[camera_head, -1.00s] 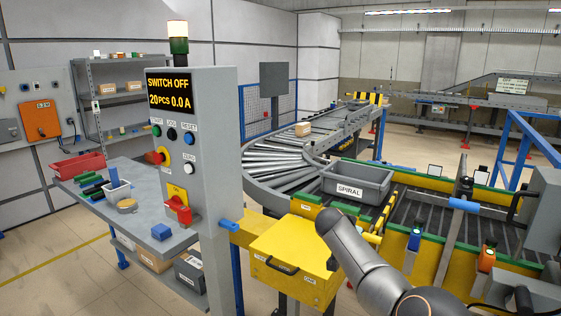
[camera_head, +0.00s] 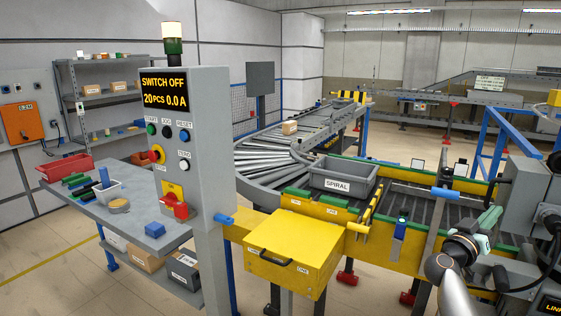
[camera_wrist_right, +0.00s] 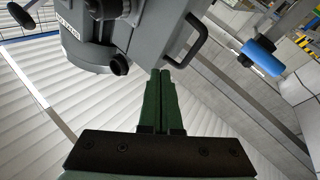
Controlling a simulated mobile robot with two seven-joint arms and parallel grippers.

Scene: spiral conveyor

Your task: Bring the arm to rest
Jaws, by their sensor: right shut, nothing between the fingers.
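My right arm (camera_head: 455,280) comes in at the lower right of the head view. Its gripper (camera_head: 489,217) has green fingers held together, pointing up and away over the conveyor side, with nothing seen in them. In the right wrist view the two green fingers (camera_wrist_right: 162,85) lie side by side, shut and empty. A grey housing with a black handle (camera_wrist_right: 180,30) shows beyond them; whether they touch it I cannot tell. My left gripper is not in view.
The grey control panel (camera_head: 205,140) reads "SWITCH OFF". A yellow box (camera_head: 290,250) stands right of it. A grey tote (camera_head: 343,180) labelled "SPIRAL" sits on the conveyor. A grey machine housing (camera_head: 527,190) and a blue-gripped lever (camera_head: 446,193) are near my right gripper.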

